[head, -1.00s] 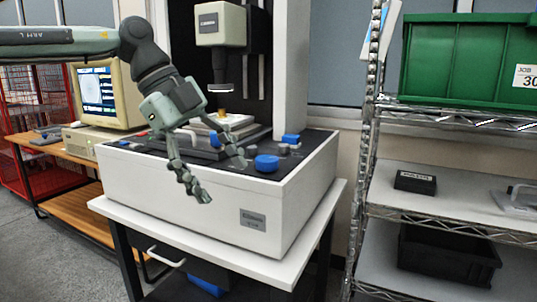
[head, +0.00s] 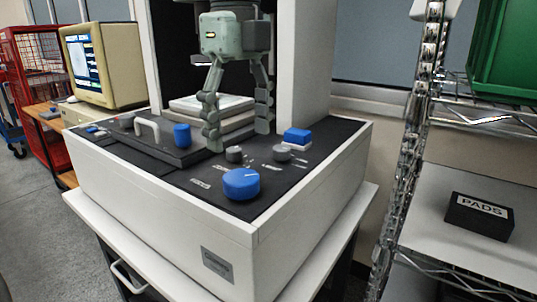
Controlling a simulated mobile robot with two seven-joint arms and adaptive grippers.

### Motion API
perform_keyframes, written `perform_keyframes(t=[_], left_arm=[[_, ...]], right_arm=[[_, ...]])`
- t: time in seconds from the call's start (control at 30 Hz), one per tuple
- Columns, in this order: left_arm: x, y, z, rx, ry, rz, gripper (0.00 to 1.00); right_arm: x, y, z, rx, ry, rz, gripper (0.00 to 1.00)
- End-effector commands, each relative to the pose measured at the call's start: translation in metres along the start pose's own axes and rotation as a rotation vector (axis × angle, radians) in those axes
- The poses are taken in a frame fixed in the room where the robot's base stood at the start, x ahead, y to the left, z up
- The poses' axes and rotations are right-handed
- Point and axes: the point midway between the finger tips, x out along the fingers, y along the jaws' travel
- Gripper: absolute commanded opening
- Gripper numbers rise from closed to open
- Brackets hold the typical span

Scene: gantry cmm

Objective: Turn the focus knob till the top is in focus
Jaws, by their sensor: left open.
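The measuring machine (head: 150,190) has a white base with a dark control top. A large blue round knob (head: 241,184) with a pale pointer line sits near its front edge. The lettering beside it is too small to read, so I cannot tell for sure that it is the focus knob. My left gripper (head: 238,136) points down above the panel, behind the large knob and in front of the stage (head: 212,108). Its fingers are spread, with nothing between them. It hides the optical head. The monitor (head: 90,62) shows a blue picture, too small to judge its sharpness. My right gripper is out of view.
Small grey knobs (head: 234,154) (head: 282,153) stand close to the fingers. A blue cylinder (head: 182,136), a blue block (head: 297,136) and a pale handle (head: 147,131) also rise from the top. A wire shelf with a black PADS box (head: 478,216) stands right.

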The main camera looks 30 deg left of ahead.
Motion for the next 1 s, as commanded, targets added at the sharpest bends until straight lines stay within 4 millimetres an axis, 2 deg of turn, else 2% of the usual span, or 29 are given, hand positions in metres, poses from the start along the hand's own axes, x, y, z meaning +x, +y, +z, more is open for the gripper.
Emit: perform_keyframes(t=[0.17, 0.4, 0.6, 0.93, 1.0], left_arm=[[0.013, 0.001, 0.0, 0.002, 0.003, 0.003, 0.71], [0.052, 0.001, 0.0, 0.001, 0.003, 0.003, 0.71], [0.073, 0.0, 0.0, 0.0, 0.002, 0.001, 0.71], [0.078, 0.0, 0.0, 0.0, 0.002, -0.002, 0.71], [0.078, 0.0, 0.0, 0.0, 0.002, -0.002, 0.64]], right_arm=[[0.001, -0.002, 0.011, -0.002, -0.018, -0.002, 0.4], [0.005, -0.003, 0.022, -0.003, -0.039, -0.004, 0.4], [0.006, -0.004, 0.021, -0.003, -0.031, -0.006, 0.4], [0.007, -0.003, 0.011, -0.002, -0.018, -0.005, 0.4], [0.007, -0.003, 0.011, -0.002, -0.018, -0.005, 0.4]])
